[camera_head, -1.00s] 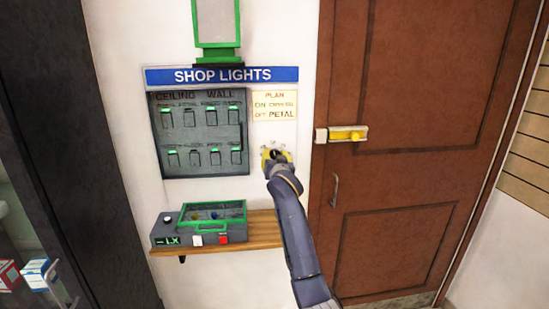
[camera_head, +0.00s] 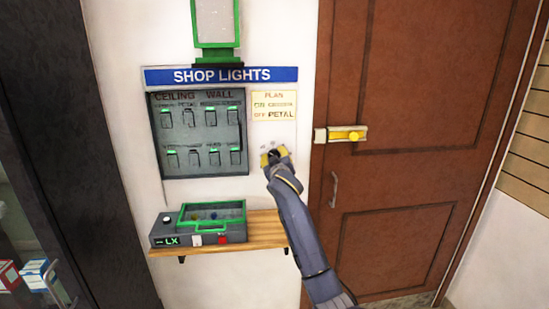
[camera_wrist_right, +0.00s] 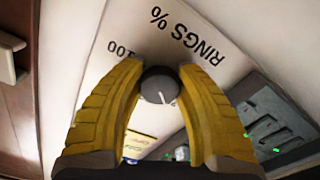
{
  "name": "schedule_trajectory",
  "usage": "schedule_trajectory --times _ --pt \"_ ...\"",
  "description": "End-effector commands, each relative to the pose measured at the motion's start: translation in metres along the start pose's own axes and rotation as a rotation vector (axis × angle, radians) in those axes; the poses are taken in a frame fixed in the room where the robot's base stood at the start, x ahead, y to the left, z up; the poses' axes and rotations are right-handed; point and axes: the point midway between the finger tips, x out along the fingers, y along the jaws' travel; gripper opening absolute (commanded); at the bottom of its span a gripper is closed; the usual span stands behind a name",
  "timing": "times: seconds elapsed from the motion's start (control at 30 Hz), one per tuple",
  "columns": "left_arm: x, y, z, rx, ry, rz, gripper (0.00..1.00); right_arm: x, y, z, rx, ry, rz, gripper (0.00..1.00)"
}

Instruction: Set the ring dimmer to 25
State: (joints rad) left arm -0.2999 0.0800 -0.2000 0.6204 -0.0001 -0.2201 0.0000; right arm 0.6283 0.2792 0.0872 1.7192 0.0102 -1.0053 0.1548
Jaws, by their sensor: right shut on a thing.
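The ring dimmer is a dark round knob (camera_wrist_right: 158,86) with a pale pointer line, on a white wall plate marked "RINGS %" (camera_wrist_right: 185,38) and "100". My right gripper (camera_wrist_right: 160,90) is shut on the knob, with one yellow finger on each side in the right wrist view. In the head view my right gripper (camera_head: 274,157) is at the wall below the plan card and covers the knob. The scale's other marks are mostly hidden or too small to read. My left gripper is not in view.
A grey switch panel (camera_head: 198,132) under the "SHOP LIGHTS" sign (camera_head: 222,75) is left of my right gripper. A wooden shelf (camera_head: 262,232) with a grey and green meter box (camera_head: 190,238) is below. A brown door (camera_head: 410,210) with a yellow bolt (camera_head: 346,134) is to the right.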

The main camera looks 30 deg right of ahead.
Motion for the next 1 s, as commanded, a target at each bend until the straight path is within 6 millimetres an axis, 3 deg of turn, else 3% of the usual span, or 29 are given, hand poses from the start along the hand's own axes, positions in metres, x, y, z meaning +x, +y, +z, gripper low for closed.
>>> schedule_trajectory --times 0.53,0.57,0.6,0.73,1.0 --pt "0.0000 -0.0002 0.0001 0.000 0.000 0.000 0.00 0.0002 0.0006 -0.0002 -0.021 0.000 0.001 0.06" --pt "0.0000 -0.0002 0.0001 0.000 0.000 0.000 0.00 0.0002 0.0006 -0.0002 -0.021 0.000 0.001 0.40" --pt "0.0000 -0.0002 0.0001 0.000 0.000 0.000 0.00 0.0002 0.0006 -0.0002 -0.021 0.000 0.001 0.44" --pt "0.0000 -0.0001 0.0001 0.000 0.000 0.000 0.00 0.0001 0.0004 -0.0002 -0.021 0.000 0.001 0.59" --pt "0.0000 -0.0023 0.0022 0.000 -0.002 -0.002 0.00 -0.0006 0.0001 -0.0001 -0.021 0.000 0.000 0.60"
